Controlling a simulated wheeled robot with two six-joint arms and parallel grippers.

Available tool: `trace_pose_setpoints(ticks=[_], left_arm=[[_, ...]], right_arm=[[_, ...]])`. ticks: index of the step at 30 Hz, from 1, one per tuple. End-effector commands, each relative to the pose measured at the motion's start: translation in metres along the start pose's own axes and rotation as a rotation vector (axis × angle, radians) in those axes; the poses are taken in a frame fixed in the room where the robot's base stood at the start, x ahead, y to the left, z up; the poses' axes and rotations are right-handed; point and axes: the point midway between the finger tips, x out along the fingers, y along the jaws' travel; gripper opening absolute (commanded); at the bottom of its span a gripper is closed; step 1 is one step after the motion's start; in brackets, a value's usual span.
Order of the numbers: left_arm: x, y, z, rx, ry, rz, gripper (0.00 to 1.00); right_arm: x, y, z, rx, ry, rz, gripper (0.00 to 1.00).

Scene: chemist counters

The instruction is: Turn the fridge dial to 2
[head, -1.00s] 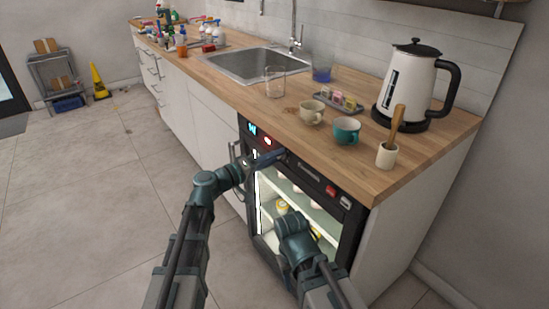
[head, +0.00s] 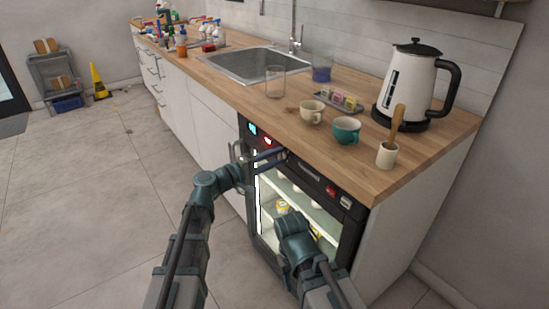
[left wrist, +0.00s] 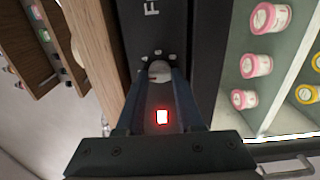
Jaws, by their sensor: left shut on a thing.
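The black under-counter fridge (head: 317,176) has a lit glass front below a dark control panel. My left gripper (head: 279,155) reaches the panel from the left. In the left wrist view the left gripper (left wrist: 159,78) is shut on the dial, one finger on each side. The fingers partly cover the dial, and its setting cannot be read. My right arm is in front of the fridge door, and its fingers are hidden.
The wooden counter (head: 240,98) above holds a beige cup (head: 311,113), a teal cup (head: 346,131) and a white kettle (head: 406,88).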

Motion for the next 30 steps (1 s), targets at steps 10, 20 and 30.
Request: trace_pose_setpoints(ticks=[10, 20, 30], left_arm=[[-0.001, 0.0, 0.0, -0.001, 0.001, -0.001, 0.43], [0.0, 0.0, 0.0, -0.001, 0.0, 0.0, 0.66], [-0.034, 0.0, 0.002, -0.001, 0.004, 0.0, 0.66]], right_arm=[[0.0, 0.0, 0.0, 0.0, 0.0, 0.0, 0.5], [0.0, 0.0, 0.0, 0.0, 0.0, 0.0, 0.5], [0.0, 0.0, 0.0, 0.0, 0.0, 0.0, 0.5]])
